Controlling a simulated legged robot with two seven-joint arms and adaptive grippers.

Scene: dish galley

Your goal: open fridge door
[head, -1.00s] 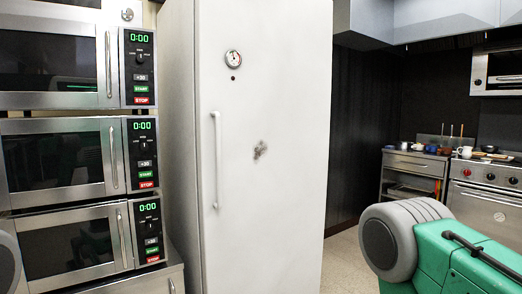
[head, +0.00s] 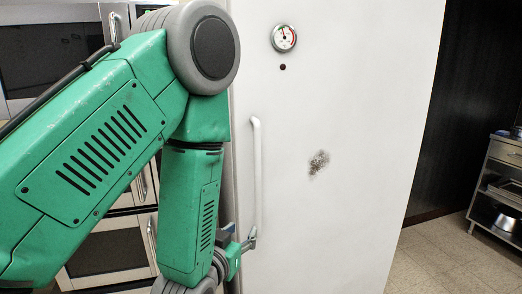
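The white fridge door (head: 350,200) fills the middle of the head view and looks closed. Its vertical white handle (head: 257,165) is near the door's left edge. My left arm comes in from the left and hangs down beside the handle. My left gripper (head: 246,243) is at the handle's lower end, partly hidden behind my forearm. Its fingertips overlap the handle's bottom in the picture; I cannot tell whether they touch it or have closed on it. My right gripper is not in view.
Stacked microwaves (head: 105,255) stand to the left, mostly behind my arm. Open tiled floor (head: 435,262) lies at right, with a steel shelf unit (head: 500,190) beyond.

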